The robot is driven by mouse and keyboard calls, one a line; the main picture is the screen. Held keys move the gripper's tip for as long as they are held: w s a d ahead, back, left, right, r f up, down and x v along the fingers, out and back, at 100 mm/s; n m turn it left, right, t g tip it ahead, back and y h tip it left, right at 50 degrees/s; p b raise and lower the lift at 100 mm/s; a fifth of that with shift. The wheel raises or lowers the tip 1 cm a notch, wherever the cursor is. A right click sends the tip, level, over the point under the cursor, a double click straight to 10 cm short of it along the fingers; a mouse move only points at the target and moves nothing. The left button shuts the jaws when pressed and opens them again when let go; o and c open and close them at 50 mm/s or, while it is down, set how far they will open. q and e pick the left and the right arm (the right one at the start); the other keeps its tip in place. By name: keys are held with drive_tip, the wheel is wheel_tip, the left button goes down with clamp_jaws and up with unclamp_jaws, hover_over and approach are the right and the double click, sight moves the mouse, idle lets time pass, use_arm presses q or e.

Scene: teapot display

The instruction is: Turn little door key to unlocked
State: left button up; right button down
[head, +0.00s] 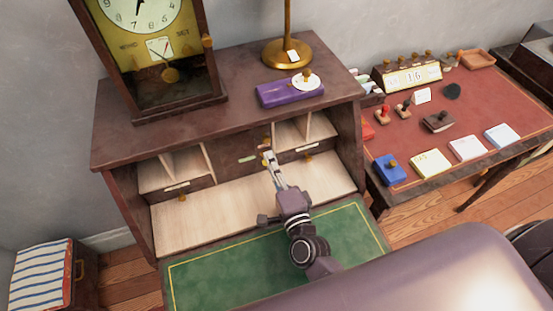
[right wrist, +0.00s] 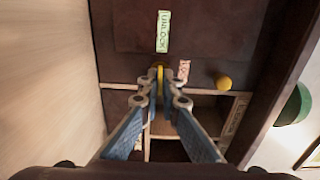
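The little door (head: 229,169) is a dark wooden panel in the middle of the desk's upper part; it looks closed. A green UNLOCK label (right wrist: 162,32) and a pinkish LOCK label (right wrist: 184,70) are on the dark wood in the right wrist view; the green label (head: 247,159) also shows in the head view. The small brass key (right wrist: 158,74) lies between my right fingertips, its visible part pointing roughly toward UNLOCK. My right gripper (head: 268,160) is shut on it; it also shows in the right wrist view (right wrist: 163,84). The fingers hide the keyhole. My left gripper is out of view.
A brass knob (right wrist: 223,82) is right of the key in the wrist view. Pale open compartments (head: 290,132) flank the door. A clock (head: 150,50), purple box (head: 285,94) and brass lamp base (head: 287,52) stand on top.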

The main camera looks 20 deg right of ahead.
drive_tip(key=shift+w+d+r, duration=0.2)
drive_tip(key=shift+d+r, duration=0.15)
drive_tip(key=shift+r, duration=0.05)
drive_tip(key=c, duration=2.6)
unclamp_jaws()
drive_tip(key=o, duration=0.4)
drive_tip(key=shift+f+m, duration=0.1)
drive_tip(key=shift+m, duration=0.2)
drive_tip(key=shift+f, duration=0.1)
drive_tip(key=shift+s, duration=0.1)
drive_tip(key=s, duration=1)
drive_tip(key=shift+s+d, duration=0.15)
drive_tip(key=shift+s, duration=0.25)
drive_tip(key=shift+s+d, duration=0.1)
drive_tip(key=shift+s, duration=0.5)
